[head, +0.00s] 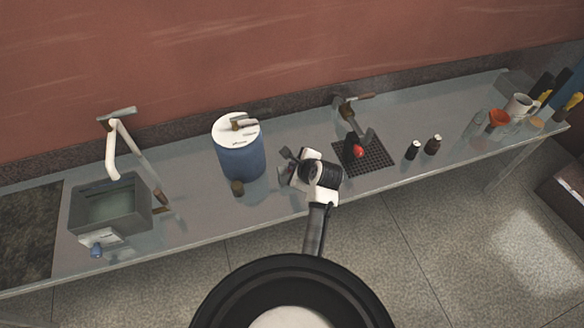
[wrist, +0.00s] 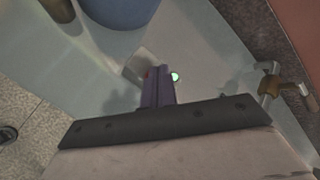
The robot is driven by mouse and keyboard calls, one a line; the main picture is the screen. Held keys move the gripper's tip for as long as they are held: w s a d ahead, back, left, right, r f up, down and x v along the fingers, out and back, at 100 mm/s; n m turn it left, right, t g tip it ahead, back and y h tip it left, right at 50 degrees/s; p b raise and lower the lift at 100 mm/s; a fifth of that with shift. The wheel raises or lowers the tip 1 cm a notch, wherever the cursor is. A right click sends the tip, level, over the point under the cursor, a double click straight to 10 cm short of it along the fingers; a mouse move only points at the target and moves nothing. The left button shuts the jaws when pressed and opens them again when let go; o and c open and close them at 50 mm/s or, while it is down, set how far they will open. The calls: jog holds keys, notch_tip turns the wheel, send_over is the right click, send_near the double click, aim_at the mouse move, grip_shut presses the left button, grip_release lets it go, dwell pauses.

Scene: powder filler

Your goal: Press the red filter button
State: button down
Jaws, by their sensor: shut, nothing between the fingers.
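My gripper (wrist: 158,88) is shut and empty, its purple-looking fingers pointing down at a small pale panel (wrist: 136,62) on the bench. A small red spot (wrist: 147,73), which looks like the red button, shows at the left edge of the fingers in the wrist view, partly hidden by them. A pale green-white round spot (wrist: 175,77) shows just right of the fingers. I cannot tell whether the fingers touch either one. In the head view my gripper (head: 285,160) is over the bench, right of the blue container (head: 241,160), and the arm hides the red spot.
A black drain grid (head: 376,158) with a brown tap (head: 347,108) and a red-topped object (head: 359,151) is to the right. Two small bottles (head: 413,150) stand beyond it. A grey box-shaped device (head: 110,205) is at the left.

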jog(key=shift+r, duration=0.1)
jog(key=shift+r+p, duration=0.4)
jog(key=shift+p, duration=0.55)
jog(key=shift+r+p, duration=0.85)
jog(key=shift+r, duration=2.1)
